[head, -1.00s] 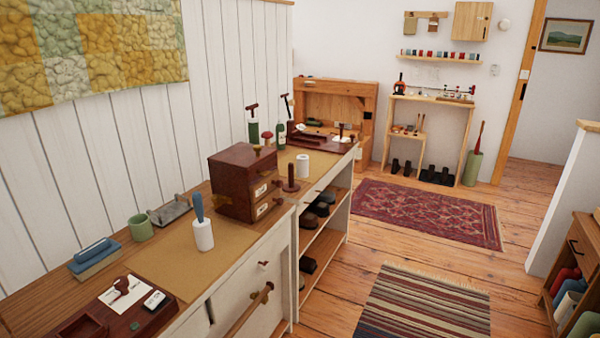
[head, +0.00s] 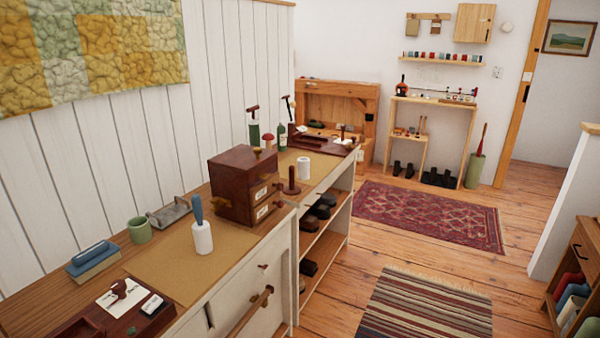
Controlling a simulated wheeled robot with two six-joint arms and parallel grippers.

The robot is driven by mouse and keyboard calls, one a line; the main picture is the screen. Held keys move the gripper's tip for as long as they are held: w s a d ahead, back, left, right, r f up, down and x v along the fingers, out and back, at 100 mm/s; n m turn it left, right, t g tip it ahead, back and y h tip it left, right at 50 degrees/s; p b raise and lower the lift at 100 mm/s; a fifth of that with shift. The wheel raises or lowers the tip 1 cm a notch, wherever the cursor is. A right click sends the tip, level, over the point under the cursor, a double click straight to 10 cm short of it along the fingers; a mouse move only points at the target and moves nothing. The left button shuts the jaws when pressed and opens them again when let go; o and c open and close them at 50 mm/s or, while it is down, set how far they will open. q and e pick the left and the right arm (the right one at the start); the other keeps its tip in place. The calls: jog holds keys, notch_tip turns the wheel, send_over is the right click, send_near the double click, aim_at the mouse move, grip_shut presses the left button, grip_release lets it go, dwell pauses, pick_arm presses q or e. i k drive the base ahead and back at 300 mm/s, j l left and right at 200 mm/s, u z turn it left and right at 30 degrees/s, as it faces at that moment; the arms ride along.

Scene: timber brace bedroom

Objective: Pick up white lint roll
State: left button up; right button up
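A white roll with a blue handle (head: 202,236) stands upright on the tan mat (head: 173,267) on the near part of the long wooden counter. A second white roll (head: 304,168), without a visible handle, stands upright on another tan mat farther along, just right of a dark wooden peg stand (head: 291,182). Which of the two is the lint roll is not marked. Neither of my grippers shows in the head view.
A dark red drawer box (head: 232,190) stands on the counter between the two rolls. A green cup (head: 139,229), a blue-topped block (head: 93,258) and a dark tray (head: 125,313) are near the handled roll. Striped (head: 425,318) and red (head: 430,215) rugs lie on the floor right of the counter.

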aim_at(302, 162)
jog(key=i+l+u, duration=0.1)
jog(key=i+l, duration=0.35)
jog(key=i, duration=0.2)
jog(key=i+l+u, duration=0.1)
jog(key=i+l, duration=0.4)
jog(key=i, duration=0.15)
